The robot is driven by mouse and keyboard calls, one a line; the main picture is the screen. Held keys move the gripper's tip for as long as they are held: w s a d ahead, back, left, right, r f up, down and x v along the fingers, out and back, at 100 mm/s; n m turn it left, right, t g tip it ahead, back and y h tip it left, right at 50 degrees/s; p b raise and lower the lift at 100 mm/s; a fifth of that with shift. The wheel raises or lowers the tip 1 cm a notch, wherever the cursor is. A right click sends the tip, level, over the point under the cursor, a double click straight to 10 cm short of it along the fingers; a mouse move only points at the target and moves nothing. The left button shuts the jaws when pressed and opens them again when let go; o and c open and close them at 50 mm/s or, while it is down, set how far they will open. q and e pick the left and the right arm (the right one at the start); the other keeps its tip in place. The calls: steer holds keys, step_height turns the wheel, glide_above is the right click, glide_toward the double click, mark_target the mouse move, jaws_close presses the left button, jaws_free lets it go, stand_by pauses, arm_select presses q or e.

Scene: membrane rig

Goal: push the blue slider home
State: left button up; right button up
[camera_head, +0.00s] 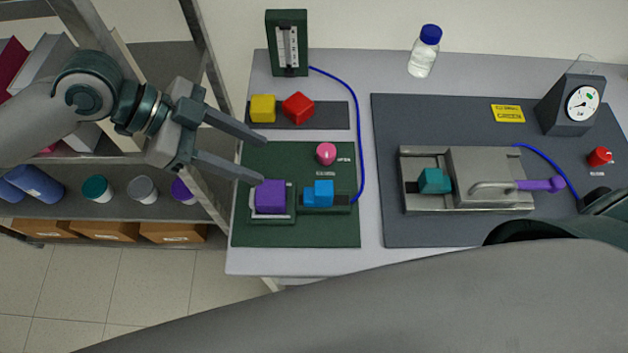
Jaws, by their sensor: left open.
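The blue slider (320,194) is a small blue block on a dark track on the green board (300,232). A purple cube (270,196) sits in a grey-edged holder just left of it; I cannot tell whether the two touch. My left gripper (262,161) is open and empty, its two fingers pointing right, above the board's left edge and up-left of the slider. It is apart from the slider. My right arm crosses the bottom of the view; a dark part of it shows at the lower right, but its gripper fingers are not visible.
A pink knob (326,153) stands on the green board behind the slider. Yellow (262,108) and red (298,107) blocks lie on a dark strip behind. A blue tube (358,130) runs down to the track's right end. A metal rig (490,165) with a teal block stands right. Shelving stands left.

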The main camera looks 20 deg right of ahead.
arm_select(q)
steer(key=b, duration=0.8)
glide_toward(321, 188)
steer(key=x, duration=0.4)
steer(key=shift+d+f, duration=0.1)
steer(key=shift+f, duration=0.3)
arm_select(e)
step_height(321, 188, down, 8)
arm_select(q)
steer(key=b+x, duration=0.2)
steer(key=x, duration=0.1)
steer(key=shift+r, duration=0.1)
steer(key=shift+b+x, duration=0.7)
steer(key=shift+x, duration=0.4)
steer(key=shift+s+d, duration=0.15)
steer(key=shift+d, duration=0.05)
arm_select(e)
steer(key=w+a+t+y, duration=0.1)
steer(key=w+a+t, duration=0.2)
steer(key=w, duration=0.7)
steer(key=shift+w+a, duration=0.4)
steer(key=shift+a, duration=0.45)
